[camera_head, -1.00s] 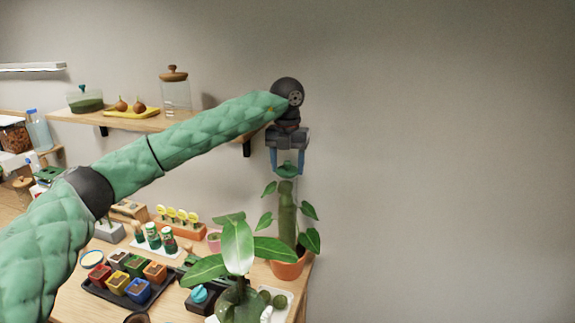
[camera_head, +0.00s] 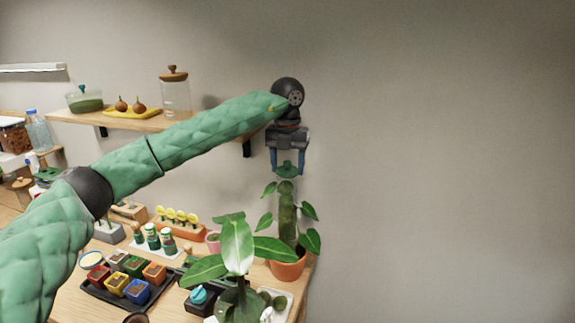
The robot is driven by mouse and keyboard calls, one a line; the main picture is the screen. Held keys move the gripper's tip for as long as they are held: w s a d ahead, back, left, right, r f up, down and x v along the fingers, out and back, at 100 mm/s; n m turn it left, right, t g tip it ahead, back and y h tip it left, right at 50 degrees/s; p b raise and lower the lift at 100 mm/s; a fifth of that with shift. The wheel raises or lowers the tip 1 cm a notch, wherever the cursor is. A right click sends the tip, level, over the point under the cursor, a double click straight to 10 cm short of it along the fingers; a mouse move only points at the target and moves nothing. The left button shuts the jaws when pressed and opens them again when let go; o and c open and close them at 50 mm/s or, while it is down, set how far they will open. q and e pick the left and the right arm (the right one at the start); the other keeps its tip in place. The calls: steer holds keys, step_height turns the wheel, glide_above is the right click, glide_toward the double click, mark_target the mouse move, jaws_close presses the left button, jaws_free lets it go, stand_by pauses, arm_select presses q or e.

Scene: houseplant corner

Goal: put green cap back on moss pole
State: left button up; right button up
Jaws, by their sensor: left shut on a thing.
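My left gripper (camera_head: 288,168) points down above the moss pole, shut on the green cap (camera_head: 287,170), which sits between its two blue fingers. The moss pole (camera_head: 286,215) is a green-brown upright column in a terracotta pot (camera_head: 288,265) with heart-shaped leaves around it. The cap is directly above the top of the pole and very close to it; I cannot tell whether they touch. My right gripper is not in view.
A large-leaved plant (camera_head: 238,250) stands in front of the pot. A tray of coloured pots (camera_head: 128,283) is at left front. A wall shelf (camera_head: 150,122) with a jar (camera_head: 175,92) is behind my arm. Right of the table is bare wall.

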arm_select(q)
steer(key=shift+f+b, duration=0.2)
steer(key=shift+b, duration=0.55)
stand_by(0.8)
stand_by(0.4)
steer(key=o, duration=1.4)
steer(key=shift+r, duration=0.15)
steer(key=shift+r+p, duration=0.45)
steer(key=shift+r, duration=2.95)
jaws_close()
